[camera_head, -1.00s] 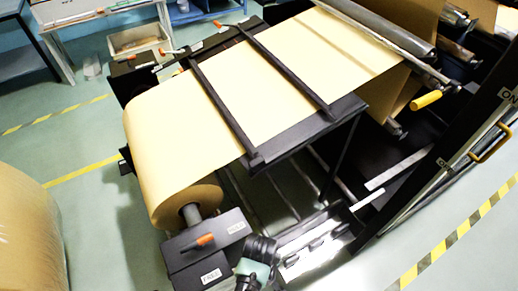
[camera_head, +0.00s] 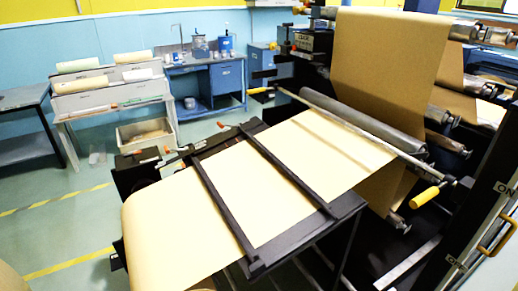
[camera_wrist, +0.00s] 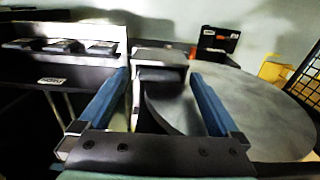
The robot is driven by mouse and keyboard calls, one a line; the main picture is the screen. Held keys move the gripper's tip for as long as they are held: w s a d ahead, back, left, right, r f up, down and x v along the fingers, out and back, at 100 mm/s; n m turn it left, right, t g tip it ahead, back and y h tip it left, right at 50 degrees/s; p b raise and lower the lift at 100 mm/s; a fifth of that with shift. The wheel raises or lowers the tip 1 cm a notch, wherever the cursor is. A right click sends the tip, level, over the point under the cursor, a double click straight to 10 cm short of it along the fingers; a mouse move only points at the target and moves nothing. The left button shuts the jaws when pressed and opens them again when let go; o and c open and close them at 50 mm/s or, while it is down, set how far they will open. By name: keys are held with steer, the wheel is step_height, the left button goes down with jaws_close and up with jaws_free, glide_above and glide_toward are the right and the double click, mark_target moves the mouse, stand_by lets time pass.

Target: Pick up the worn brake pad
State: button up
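My gripper (camera_wrist: 159,76) is in the wrist view only, with its two blue fingers wide apart. Between and beyond the fingertips is a dark grey block-like housing (camera_wrist: 160,55) at the edge of a large grey disc (camera_wrist: 245,105). A dark piece (camera_wrist: 162,75) sits at the front of the housing; I cannot tell whether it is the worn brake pad. I see no clear contact between the fingers and it. Several dark flat pads (camera_wrist: 60,46) lie on a labelled tray (camera_wrist: 52,80) at the left. No brake pad can be made out in the head view.
The head view shows a kraft paper web (camera_head: 270,175) under dark bars, a roller (camera_head: 365,122) and a yellow handle (camera_head: 424,197). A blue workbench (camera_head: 226,78) and a grey table (camera_head: 22,98) stand behind. Floor (camera_head: 75,225) is clear at the left.

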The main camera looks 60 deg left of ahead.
jaws_close()
stand_by(0.5)
